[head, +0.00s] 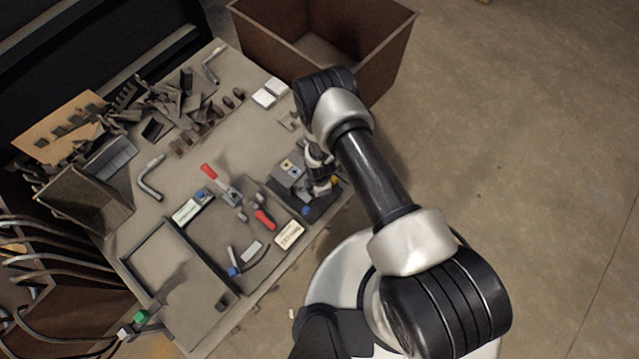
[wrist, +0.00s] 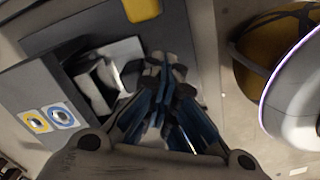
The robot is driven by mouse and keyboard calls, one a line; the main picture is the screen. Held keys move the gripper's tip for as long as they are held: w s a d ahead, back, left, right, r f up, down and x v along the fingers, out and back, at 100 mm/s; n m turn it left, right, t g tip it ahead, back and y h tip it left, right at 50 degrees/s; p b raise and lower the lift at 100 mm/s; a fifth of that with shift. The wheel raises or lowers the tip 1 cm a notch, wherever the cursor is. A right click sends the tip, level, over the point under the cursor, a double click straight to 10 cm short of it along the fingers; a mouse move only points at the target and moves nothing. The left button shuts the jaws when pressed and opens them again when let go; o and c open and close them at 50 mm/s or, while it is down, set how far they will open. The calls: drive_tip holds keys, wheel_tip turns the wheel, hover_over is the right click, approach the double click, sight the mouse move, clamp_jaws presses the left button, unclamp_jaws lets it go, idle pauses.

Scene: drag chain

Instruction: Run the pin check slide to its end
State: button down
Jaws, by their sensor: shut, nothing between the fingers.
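The pin check station is a dark plate (wrist: 70,37) near the table's front right edge, with a grey box (head: 288,170) on it. The box (wrist: 40,108) carries a yellow-ringed and a blue-ringed round mark. A pale metal block (wrist: 97,84) sits beside the box, and a yellow piece (wrist: 142,9) is at the top of the wrist view. I cannot tell for sure which part is the slide. My gripper (wrist: 166,72) is shut and empty, pointing down beside the pale block. Whether it touches is unclear. In the head view my gripper (head: 322,184) partly hides the station.
A tray (head: 165,262) and a heap of dark chain links (head: 178,100) are farther left. A brown bin (head: 390,62) stands behind. Open floor lies to the right.

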drive_tip(key=shift+w+a+f, duration=0.2)
drive_tip(key=shift+a+f, duration=0.25)
drive_tip(key=shift+f, duration=0.15)
idle(0.7)
drive_tip(key=shift+s, duration=0.1)
drive_tip(key=shift+s+d+p, duration=0.45)
drive_tip(key=shift+s+d, duration=0.05)
drive_tip(key=shift+d, duration=0.05)
wheel_tip(320, 180, up, 8)
drive_tip(key=p, duration=0.6)
drive_tip(key=shift+w+a, duration=0.2)
drive_tip(key=shift+w, duration=0.1)
drive_tip(key=shift+r, duration=0.1)
